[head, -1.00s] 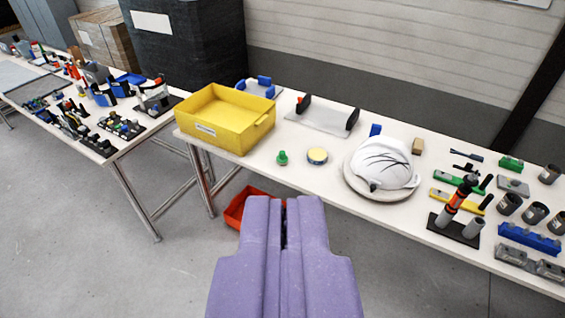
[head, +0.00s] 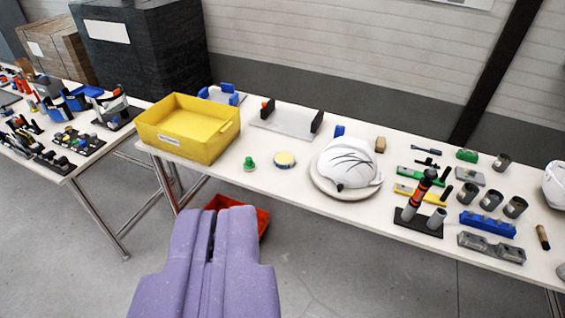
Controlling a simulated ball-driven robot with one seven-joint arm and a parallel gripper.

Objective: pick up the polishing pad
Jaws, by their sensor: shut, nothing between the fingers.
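A small round disc with a pale yellow top and a bluish rim, which looks like the polishing pad (head: 284,159), lies flat on the white table. It sits between a small green-topped piece (head: 249,164) and a white helmet shell (head: 347,163). My purple gripper (head: 212,214) is in the lower left of the view, in front of the table's near edge. Its fingers are together and hold nothing. It is apart from the pad, which shows up and to the right of it, unobstructed.
A yellow bin (head: 190,145) stands left of the pad. The helmet shell rests on a round base (head: 330,187). Tools, cups and blocks crowd the right side. A red bin (head: 262,220) shows below the table. The table front near the pad is clear.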

